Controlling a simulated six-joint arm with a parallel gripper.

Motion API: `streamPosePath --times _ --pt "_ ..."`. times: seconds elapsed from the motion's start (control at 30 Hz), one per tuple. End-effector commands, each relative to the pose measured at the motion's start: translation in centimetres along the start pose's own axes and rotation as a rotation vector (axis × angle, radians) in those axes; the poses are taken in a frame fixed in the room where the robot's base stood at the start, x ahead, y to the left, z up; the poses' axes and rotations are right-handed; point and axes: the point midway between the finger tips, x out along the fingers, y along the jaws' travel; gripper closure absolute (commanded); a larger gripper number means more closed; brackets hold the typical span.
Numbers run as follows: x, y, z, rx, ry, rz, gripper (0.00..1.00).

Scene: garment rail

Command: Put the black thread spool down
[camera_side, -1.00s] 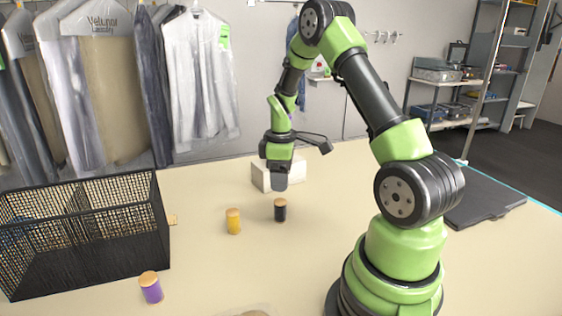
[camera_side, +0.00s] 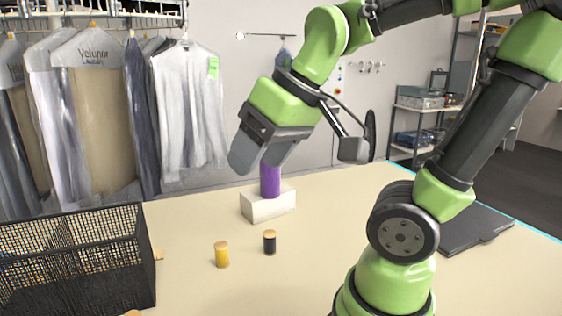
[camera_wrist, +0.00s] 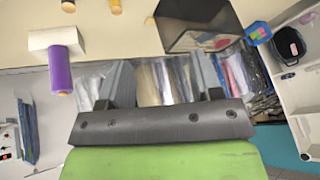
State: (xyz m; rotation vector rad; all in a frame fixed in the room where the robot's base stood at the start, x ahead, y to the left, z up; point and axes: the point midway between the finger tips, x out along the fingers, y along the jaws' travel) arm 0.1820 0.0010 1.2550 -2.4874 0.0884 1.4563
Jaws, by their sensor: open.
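The black thread spool (camera_side: 269,243) stands upright on the table in the side view, in front of the white block. Its tan top shows at the upper edge of the wrist view (camera_wrist: 68,6), mostly cut off. My gripper (camera_side: 256,162) is high above the table, tilted, clear of the spool. In the wrist view its two fingers (camera_wrist: 161,75) are spread wide with nothing between them.
A yellow spool (camera_side: 222,255) stands left of the black one. A taller purple cylinder (camera_side: 270,181) stands at the white block (camera_side: 267,206). A black mesh basket (camera_side: 75,255) is at left. Garments (camera_side: 100,120) hang behind.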

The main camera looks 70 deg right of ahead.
Motion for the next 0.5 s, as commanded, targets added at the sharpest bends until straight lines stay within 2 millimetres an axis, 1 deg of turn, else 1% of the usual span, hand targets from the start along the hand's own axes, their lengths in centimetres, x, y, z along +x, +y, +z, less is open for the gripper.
streamPosePath --times 0.03,0.1,0.2,0.3,0.5 --pt "-0.7 -0.7 1.1 0.027 0.03 -0.032 0.41" --pt "-1.3 -1.3 2.4 0.073 0.053 -0.069 0.41" --pt "-1.8 -1.7 3.5 0.117 0.07 -0.105 0.41" --pt "-1.9 -1.9 3.9 0.138 0.076 -0.119 0.41" --pt "-1.9 -1.9 4.0 0.143 0.076 -0.12 0.41"
